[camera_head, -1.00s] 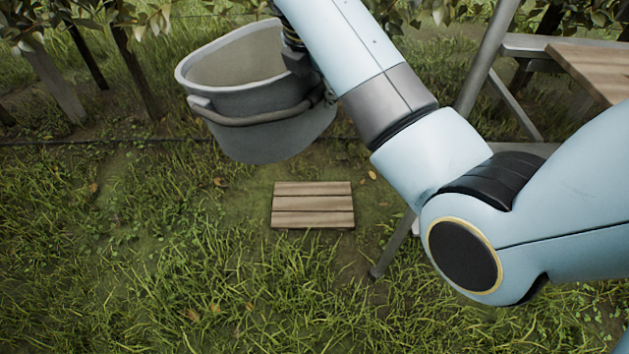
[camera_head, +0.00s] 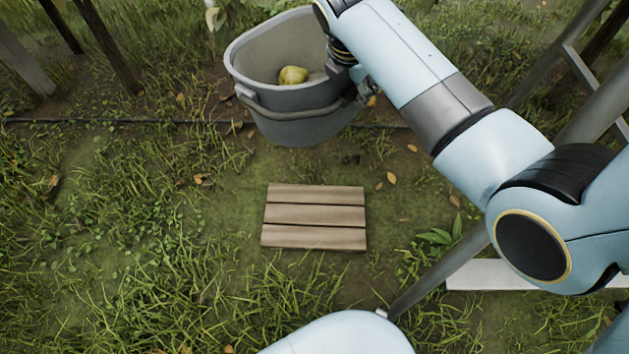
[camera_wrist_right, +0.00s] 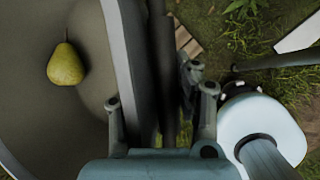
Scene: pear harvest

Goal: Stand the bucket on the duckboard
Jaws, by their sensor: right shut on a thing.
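A grey bucket (camera_head: 300,128) hangs near upright, slightly tilted, in the air beyond the duckboard, with a yellow-green pear (camera_head: 293,75) inside it. My right gripper (camera_head: 357,84) is shut on the bucket's right side, near its handle; the arm partly hides the grip. In the right wrist view the gripper (camera_wrist_right: 160,118) has the bucket's wall (camera_wrist_right: 120,50) between its fingers, and the pear (camera_wrist_right: 65,64) lies inside. The duckboard (camera_head: 315,215), made of several wooden slats, lies empty on the grass. A corner of the duckboard (camera_wrist_right: 185,38) shows in the right wrist view. My left gripper is not in view.
Metal legs of a stand (camera_head: 440,275) rise to the right of the duckboard, near my right arm. A dark hose (camera_head: 130,121) runs along the ground behind. Posts (camera_head: 107,45) stand at the back left. Grass left of the duckboard is clear.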

